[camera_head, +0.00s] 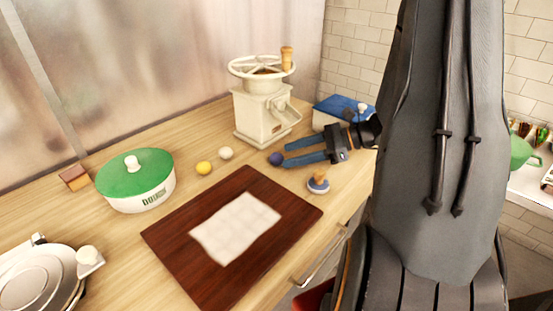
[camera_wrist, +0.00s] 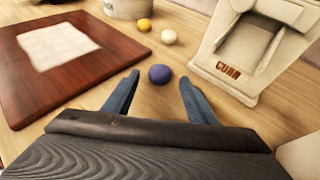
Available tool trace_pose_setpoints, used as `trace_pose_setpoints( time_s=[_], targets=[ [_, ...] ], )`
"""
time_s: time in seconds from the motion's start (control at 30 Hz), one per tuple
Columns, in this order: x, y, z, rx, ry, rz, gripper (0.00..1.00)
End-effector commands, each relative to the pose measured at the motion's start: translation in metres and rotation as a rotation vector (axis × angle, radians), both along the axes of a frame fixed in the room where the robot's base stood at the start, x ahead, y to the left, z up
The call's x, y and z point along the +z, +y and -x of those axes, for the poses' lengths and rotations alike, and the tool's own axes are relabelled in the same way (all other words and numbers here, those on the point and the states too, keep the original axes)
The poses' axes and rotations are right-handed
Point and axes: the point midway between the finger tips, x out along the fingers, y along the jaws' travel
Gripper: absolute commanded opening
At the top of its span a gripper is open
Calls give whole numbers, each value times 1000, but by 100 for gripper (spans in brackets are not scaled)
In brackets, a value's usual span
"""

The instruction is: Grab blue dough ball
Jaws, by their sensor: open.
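The blue dough ball (camera_head: 276,158) lies on the wooden counter in front of the grinder. In the wrist view the blue dough ball (camera_wrist: 159,74) sits just beyond and between the fingertips, closer to the left one. My gripper (camera_head: 285,154) is open and empty, low over the counter, with its fingers pointing left at the ball. In the wrist view my gripper (camera_wrist: 160,77) shows both blue fingers spread apart. I cannot tell whether a finger touches the ball.
A cream grinder (camera_head: 262,110) stands behind the ball. Yellow (camera_head: 204,168) and white (camera_head: 226,153) balls lie to its left. A green-lidded pot (camera_head: 140,195) stands left.

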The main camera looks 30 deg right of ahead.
Motion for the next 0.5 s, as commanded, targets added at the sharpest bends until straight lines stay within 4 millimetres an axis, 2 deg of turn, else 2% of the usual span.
trace_pose_setpoints(
  time_s=[0.3, 0.5],
  targets=[
    [-10, 33, -18, 1, 2, -2, 52],
    [-18, 44, -26, -1, 1, 1, 52]
  ],
)
